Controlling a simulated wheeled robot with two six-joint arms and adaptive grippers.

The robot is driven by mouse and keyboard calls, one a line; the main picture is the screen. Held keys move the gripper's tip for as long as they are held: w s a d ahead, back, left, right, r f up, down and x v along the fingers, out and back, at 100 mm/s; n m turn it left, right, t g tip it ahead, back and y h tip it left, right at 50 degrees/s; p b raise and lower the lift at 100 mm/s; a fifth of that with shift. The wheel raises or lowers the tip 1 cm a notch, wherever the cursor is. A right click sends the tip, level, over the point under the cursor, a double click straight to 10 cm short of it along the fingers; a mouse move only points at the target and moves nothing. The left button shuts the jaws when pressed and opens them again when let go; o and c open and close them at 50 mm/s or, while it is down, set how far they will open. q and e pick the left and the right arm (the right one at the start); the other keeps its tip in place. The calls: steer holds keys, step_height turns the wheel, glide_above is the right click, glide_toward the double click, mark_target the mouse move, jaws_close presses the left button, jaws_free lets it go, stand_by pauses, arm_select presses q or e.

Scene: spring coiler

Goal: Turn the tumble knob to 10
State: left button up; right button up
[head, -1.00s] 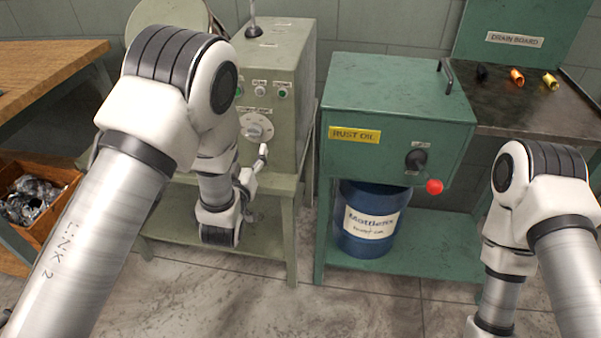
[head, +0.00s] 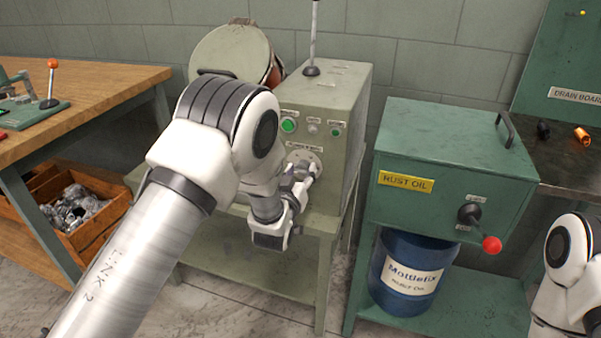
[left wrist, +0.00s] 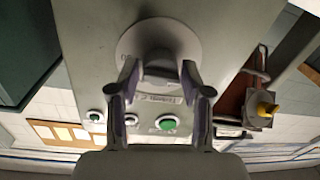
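The tumble knob's pale round dial plate (head: 308,158) is on the front of the grey-green machine (head: 335,90), below a row of buttons. My left gripper (head: 305,172) is at the dial and hides most of the knob and its numbers. In the left wrist view the dial plate (left wrist: 160,38) lies just beyond my left gripper (left wrist: 160,66). Its two fingers stand apart, one on each side of the knob (left wrist: 158,60). I cannot tell whether they touch it. The knob's setting cannot be read. My right gripper is out of view.
A green button (head: 288,125) and smaller buttons sit above the dial. A green rust oil cabinet (head: 455,145) with a red-tipped lever (head: 491,245) stands to the right, over a blue drum (head: 405,275). A wooden bench (head: 95,85) and a crate of metal parts (head: 100,235) are at left.

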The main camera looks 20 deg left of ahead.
arm_select(q)
steer(key=c, duration=0.5)
steer(key=shift+m, duration=0.4)
steer(key=m+b, duration=0.1)
steer(key=m, duration=0.4)
steer(key=shift+f, duration=0.1)
steer(key=m, duration=0.3)
steer(key=m+b, duration=0.1)
steer(key=m, duration=0.2)
steer(key=shift+d+f+t+h, duration=0.1)
steer(key=shift+t+h, duration=0.2)
steer(key=shift+m, duration=0.3)
steer(key=o, duration=1.1)
